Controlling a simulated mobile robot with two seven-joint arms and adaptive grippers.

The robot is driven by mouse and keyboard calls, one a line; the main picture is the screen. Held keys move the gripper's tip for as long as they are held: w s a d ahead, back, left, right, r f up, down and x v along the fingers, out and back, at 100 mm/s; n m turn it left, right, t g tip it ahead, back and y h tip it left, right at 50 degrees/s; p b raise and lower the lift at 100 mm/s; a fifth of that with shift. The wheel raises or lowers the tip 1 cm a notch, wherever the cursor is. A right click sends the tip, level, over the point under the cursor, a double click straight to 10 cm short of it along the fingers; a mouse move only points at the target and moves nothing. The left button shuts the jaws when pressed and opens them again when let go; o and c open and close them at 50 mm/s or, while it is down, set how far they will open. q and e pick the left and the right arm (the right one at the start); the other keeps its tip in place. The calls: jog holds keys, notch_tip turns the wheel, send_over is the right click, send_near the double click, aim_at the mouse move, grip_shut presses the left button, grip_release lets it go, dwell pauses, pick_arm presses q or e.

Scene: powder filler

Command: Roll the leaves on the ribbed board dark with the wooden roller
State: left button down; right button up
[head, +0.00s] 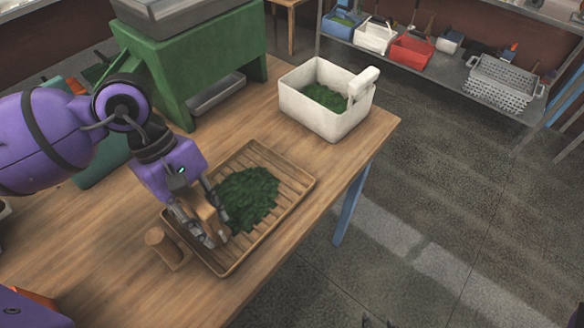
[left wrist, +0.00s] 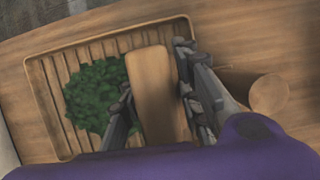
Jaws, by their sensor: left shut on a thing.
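The ribbed board (head: 290,190) is a shallow wooden tray with a raised rim, lying on the wooden table. A heap of dark green leaves (head: 249,197) covers its middle. My left gripper (head: 210,222) is over the near left part of the board, beside the leaves. It is shut on a pale wooden piece, the wooden roller (left wrist: 155,90), which stands between its fingers in the left wrist view. The leaves (left wrist: 93,97) lie left of the roller there, partly behind a finger. I cannot tell whether the roller touches the board. My right gripper is not in view.
A wooden peg-like piece (head: 160,242) stands left of the board, close to my left gripper. A white bin (head: 322,116) with green leaves stands at the table's right corner. A green machine (head: 203,75) stands behind.

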aim_at(199, 205)
pick_arm(q)
notch_tip(199, 205, up, 5)
jog(key=shift+f+p, duration=0.1)
jog(key=shift+p, duration=0.65)
jog(key=shift+a+r, duration=0.1)
jog(key=shift+r, duration=0.5)
jog(key=shift+s+r, duration=0.1)
jog(key=shift+r, duration=0.15)
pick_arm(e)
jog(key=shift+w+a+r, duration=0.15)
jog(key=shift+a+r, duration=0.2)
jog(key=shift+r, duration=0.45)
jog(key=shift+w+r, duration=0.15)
